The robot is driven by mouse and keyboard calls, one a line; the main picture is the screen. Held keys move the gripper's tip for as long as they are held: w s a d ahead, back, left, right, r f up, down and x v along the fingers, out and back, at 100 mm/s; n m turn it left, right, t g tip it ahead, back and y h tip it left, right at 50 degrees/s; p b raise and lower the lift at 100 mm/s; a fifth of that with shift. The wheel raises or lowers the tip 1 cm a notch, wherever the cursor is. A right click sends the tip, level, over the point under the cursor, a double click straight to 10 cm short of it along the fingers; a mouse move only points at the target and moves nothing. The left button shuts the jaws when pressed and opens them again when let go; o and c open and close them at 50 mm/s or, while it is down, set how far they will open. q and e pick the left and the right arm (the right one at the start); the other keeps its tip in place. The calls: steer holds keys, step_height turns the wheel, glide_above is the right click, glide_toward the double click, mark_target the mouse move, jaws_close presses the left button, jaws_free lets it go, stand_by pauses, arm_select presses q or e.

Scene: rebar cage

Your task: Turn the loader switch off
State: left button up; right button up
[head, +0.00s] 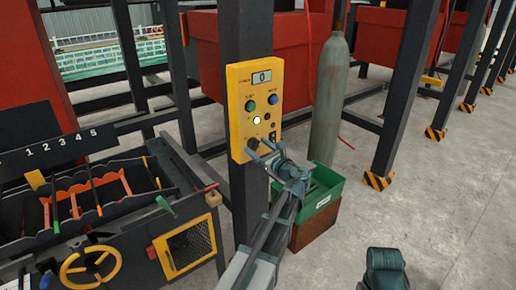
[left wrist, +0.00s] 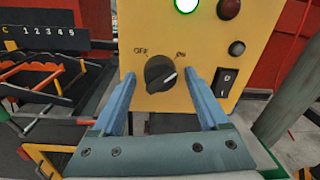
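The loader switch (left wrist: 161,74) is a round black knob on the lower part of a yellow control panel (head: 241,85). In the left wrist view it sits between the labels OFF on the left and ON on the right, and its white pointer line slants up right toward ON. My left gripper (head: 262,151) is open in front of the panel's lower part. In the left wrist view its two blue fingers stand left and right of the knob, with gaps to it. I cannot tell whether the fingertips reach the knob's depth.
The panel also has a lit white button (head: 257,120), coloured buttons and a black rocker switch (left wrist: 227,82). The panel hangs on a dark post. A green crate (head: 325,193) and a grey gas cylinder (head: 329,100) stand to the right. A rebar bench (head: 100,215) is left.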

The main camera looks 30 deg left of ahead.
arm_select(q)
jaws_close()
steer(key=n, duration=0.4)
steer(key=shift+f+n+b, duration=0.1)
steer(key=shift+n+b, duration=0.25)
steer(key=shift+n, duration=0.05)
steer(key=n, duration=0.4)
steer(key=shift+n, duration=0.4)
steer(key=shift+n+g+y+b, duration=0.4)
steer(key=shift+n+y+b, duration=0.1)
steer(key=shift+n, duration=4)
steer(key=shift+o, duration=0.9)
jaws_free()
steer(key=shift+w, duration=0.1)
